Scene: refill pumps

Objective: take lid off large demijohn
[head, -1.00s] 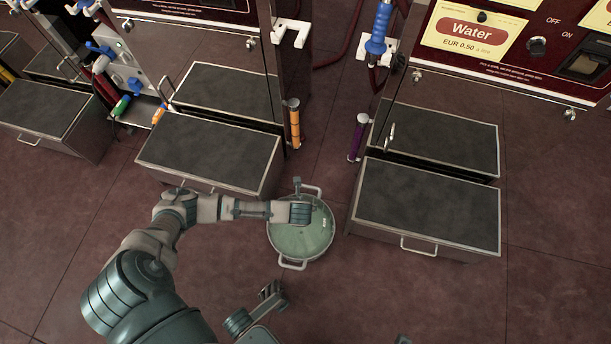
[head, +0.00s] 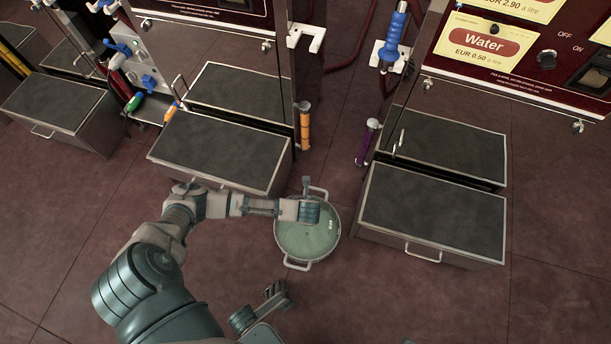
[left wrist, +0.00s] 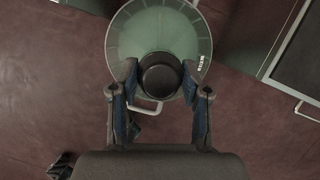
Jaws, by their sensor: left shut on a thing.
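The large demijohn (head: 307,240) is a round, pale green vessel with metal handles, standing on the floor and seen from above. It also shows in the left wrist view (left wrist: 150,32). My left gripper (head: 311,212) is over its middle. In the left wrist view, its two fingers close on the sides of a round black lid (left wrist: 160,75). The lid overlaps the vessel in that view; whether it is seated or raised I cannot tell. In the head view my arm hides the lid. My right gripper (head: 275,291) is low in the head view, apart from the demijohn; its opening is unclear.
A dark-topped metal step (head: 221,150) stands behind and left of the demijohn, another (head: 433,212) close to its right. Dispensing machines stand behind, with an orange-handled nozzle (head: 304,130) and a purple one (head: 366,145). The floor in front (head: 410,310) is clear.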

